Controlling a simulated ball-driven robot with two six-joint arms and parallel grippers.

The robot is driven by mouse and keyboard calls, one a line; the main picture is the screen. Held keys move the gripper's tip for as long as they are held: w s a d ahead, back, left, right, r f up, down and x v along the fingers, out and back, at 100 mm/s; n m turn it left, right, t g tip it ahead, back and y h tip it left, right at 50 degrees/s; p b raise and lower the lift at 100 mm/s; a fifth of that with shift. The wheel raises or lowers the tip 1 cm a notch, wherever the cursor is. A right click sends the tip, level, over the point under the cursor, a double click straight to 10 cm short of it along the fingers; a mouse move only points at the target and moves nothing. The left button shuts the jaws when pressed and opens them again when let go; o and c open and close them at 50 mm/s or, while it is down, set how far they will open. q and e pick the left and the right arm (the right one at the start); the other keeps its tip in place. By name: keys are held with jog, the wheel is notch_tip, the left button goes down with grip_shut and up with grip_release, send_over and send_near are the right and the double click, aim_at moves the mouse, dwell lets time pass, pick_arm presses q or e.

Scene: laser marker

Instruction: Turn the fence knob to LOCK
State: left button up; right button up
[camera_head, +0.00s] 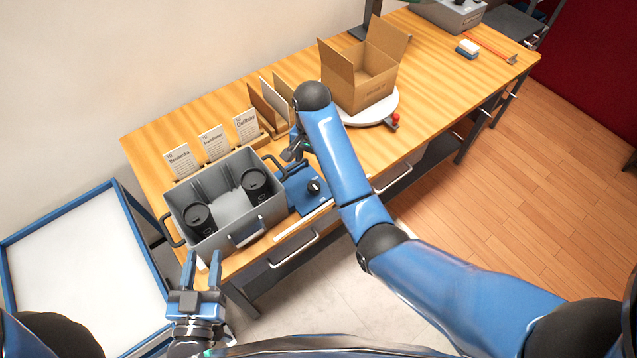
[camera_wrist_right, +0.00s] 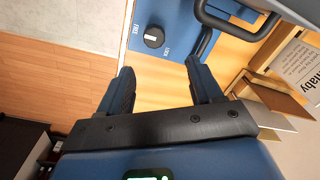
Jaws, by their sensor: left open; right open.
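The fence knob (camera_head: 314,186) is black and round, on a blue plate (camera_head: 298,190) right of the grey bin. In the right wrist view the knob (camera_wrist_right: 154,38) sits between the labels FREE and LOCK; its white mark lies on the side toward FREE. My right gripper (camera_head: 292,152) is open, partly hidden by its own arm, just behind the plate in the head view. In the wrist view its fingers (camera_wrist_right: 160,70) are apart and empty, with the knob beyond the tips. My left gripper (camera_head: 202,266) is open and empty in front of the bin.
An open cardboard box (camera_head: 357,90) rests on a white turntable (camera_head: 378,108). The table's right part is mostly clear.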

aim_at(314, 186)
jog(key=f+b, duration=0.1)
jog(key=f, duration=0.1)
jog(key=shift+s+d+f+b, duration=0.1)
jog(key=shift+s+f+b, duration=0.25)
jog(key=shift+s+f, duration=0.05)
jog(key=shift+f, duration=0.4)
notch_tip(314, 186, down, 7)
jog(key=shift+f+p, duration=0.15)
jog(key=shift+p, duration=0.55)
jog(key=c, duration=1.1)
jog(key=shift+o, duration=0.2)
